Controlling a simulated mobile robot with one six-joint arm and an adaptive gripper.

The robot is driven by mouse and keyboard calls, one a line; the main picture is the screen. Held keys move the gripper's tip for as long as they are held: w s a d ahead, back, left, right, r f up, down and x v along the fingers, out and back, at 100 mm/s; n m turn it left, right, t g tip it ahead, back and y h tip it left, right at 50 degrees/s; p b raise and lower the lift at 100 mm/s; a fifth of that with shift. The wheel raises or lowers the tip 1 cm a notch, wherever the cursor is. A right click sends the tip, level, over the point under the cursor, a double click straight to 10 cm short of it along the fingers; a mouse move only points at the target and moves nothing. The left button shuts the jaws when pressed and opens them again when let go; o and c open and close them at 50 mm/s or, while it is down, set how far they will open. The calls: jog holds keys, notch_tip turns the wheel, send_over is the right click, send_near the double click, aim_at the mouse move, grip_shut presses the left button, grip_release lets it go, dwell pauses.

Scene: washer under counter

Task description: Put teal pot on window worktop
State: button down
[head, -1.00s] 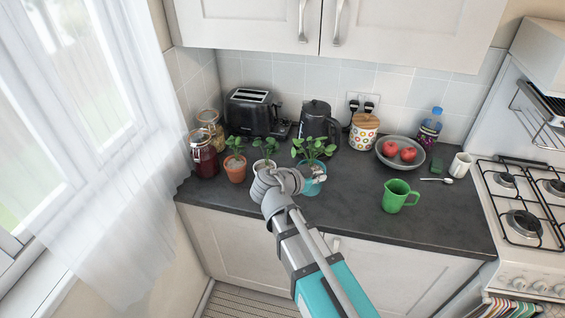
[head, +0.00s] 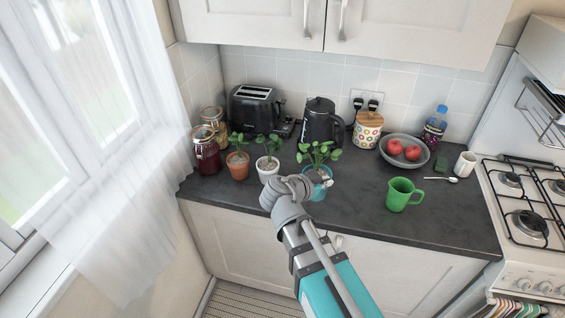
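The teal pot (head: 319,192) with a leafy green plant (head: 317,154) stands on the dark worktop (head: 352,222) near the window. My gripper (head: 322,184) is at the pot's front left, and its wrist hides part of the pot. The fingers are small and partly hidden, so I cannot tell whether they are open or touch the pot. A white pot (head: 268,172) and a terracotta pot (head: 238,170), each with a plant, stand to the left of the teal pot.
Two jars (head: 206,156) and a black toaster (head: 255,110) stand at the back left. A black kettle (head: 320,122) is behind the teal pot. A green jug (head: 401,194) and a grey fruit bowl (head: 405,162) are to its right. Bare worktop lies along the front edge.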

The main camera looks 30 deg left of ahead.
jog(key=w+a+f+b, duration=0.7)
jog(key=w+f+b, duration=0.2)
jog(key=w, duration=0.2)
dwell(0.5)
jog(key=shift+w, duration=0.1)
jog(key=shift+w+a+f+b, duration=0.15)
jog(key=shift+f+b, duration=0.85)
jog(key=shift+b, duration=0.05)
jog(key=shift+w+a+f+b, duration=0.1)
jog(key=shift+w+f+b, duration=0.05)
jog(key=shift+f+b, duration=0.85)
jog(key=shift+f+b, duration=0.45)
